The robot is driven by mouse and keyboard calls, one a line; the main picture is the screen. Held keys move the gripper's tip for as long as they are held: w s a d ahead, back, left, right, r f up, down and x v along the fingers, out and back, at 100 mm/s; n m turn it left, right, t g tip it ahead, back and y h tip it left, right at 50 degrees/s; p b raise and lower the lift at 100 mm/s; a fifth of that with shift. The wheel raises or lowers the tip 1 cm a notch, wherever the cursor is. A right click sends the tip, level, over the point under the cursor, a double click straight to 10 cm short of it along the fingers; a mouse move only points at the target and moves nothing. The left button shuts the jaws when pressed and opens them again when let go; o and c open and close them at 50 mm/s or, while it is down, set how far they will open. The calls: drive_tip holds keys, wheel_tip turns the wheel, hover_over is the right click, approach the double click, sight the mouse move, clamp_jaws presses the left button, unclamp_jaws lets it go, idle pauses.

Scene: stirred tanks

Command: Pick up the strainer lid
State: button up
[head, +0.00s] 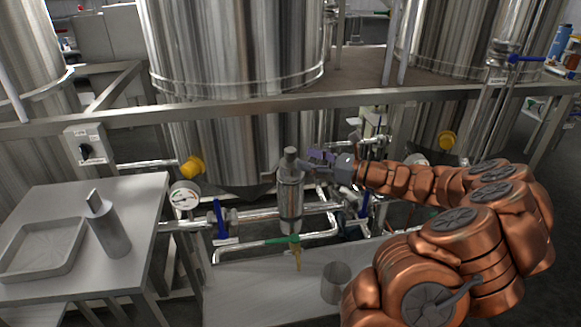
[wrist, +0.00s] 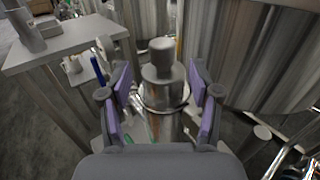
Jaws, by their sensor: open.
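The strainer (head: 290,203) is an upright steel cylinder in the pipework before the large tank. Its lid (head: 291,165), with a short knob, sits on top. In the wrist view the lid (wrist: 163,92) and its rounded knob (wrist: 162,57) stand in the middle, between my finger pads. My gripper (head: 318,160) reaches in from the right at the height of the lid. In the wrist view my gripper (wrist: 160,100) is open, with purple pads on both sides of the lid. A gap shows beside the knob; contact lower down I cannot tell.
A table (head: 140,200) at left holds a shallow tray (head: 42,247) and a steel cylinder (head: 108,230). A metal cup (head: 335,283) stands on the low bench below the strainer. A pressure gauge (head: 184,197), a blue-handled valve (head: 221,220) and a green-handled tap (head: 284,240) surround the strainer.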

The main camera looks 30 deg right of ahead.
sight(291, 156)
drive_tip(key=shift+f+x, duration=0.15)
drive_tip(key=shift+x, duration=1.35)
drive_tip(key=shift+f+x, duration=0.15)
drive_tip(key=shift+x, duration=1.35)
drive_tip(key=shift+d, duration=0.15)
drive_tip(key=shift+c, duration=0.2)
clamp_jaws()
